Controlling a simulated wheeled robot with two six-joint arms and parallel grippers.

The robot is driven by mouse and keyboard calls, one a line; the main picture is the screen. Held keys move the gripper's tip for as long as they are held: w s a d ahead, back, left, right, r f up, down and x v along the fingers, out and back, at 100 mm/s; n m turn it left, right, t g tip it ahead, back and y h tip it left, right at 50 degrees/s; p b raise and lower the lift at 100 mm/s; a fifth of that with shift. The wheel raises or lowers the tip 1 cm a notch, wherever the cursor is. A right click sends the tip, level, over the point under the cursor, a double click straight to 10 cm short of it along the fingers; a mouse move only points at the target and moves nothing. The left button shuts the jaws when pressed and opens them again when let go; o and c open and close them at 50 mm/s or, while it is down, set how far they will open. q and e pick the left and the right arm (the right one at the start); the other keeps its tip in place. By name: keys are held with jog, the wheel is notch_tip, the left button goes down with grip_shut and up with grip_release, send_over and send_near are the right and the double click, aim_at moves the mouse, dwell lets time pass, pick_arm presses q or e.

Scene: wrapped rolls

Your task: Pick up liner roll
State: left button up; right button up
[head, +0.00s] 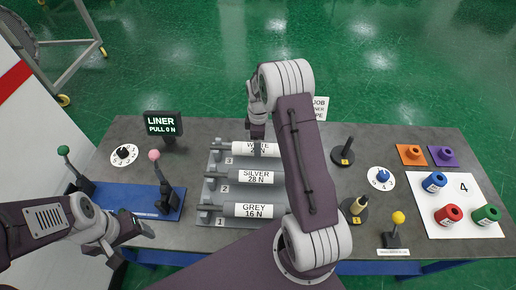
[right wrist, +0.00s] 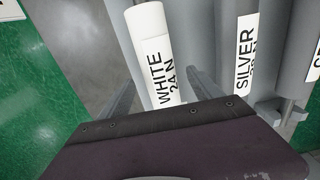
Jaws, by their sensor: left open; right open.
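Three rolls lie in a grey rack (head: 205,188): a white roll (head: 240,148) at the back, a silver roll (head: 246,177) in the middle and a grey roll (head: 252,210) in front. The white roll (right wrist: 150,35), labelled WHITE 24 N, also shows in the right wrist view beside the silver roll (right wrist: 247,55). My right gripper (right wrist: 160,88) is open over the white roll, one finger on each side of it; contact cannot be told. My right arm hides the rolls' right ends in the head view. My left gripper (head: 136,246) is open and empty at front left.
A display (head: 162,125) reads LINER, PULL 0 N. A job sign (head: 320,107) is partly hidden by my arm. Levers (head: 160,180), dials (head: 381,178) and a white mat (head: 440,225) with coloured spools (head: 448,214) stand around the grey tabletop (head: 205,130).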

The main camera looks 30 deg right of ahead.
notch_tip(320, 180, down, 2)
jog(key=shift+f, duration=0.2)
jog(key=shift+w+f, duration=0.15)
jog(key=shift+f, duration=0.1)
jog(key=shift+r, duration=0.1)
jog(key=c, duration=1.6)
grip_shut()
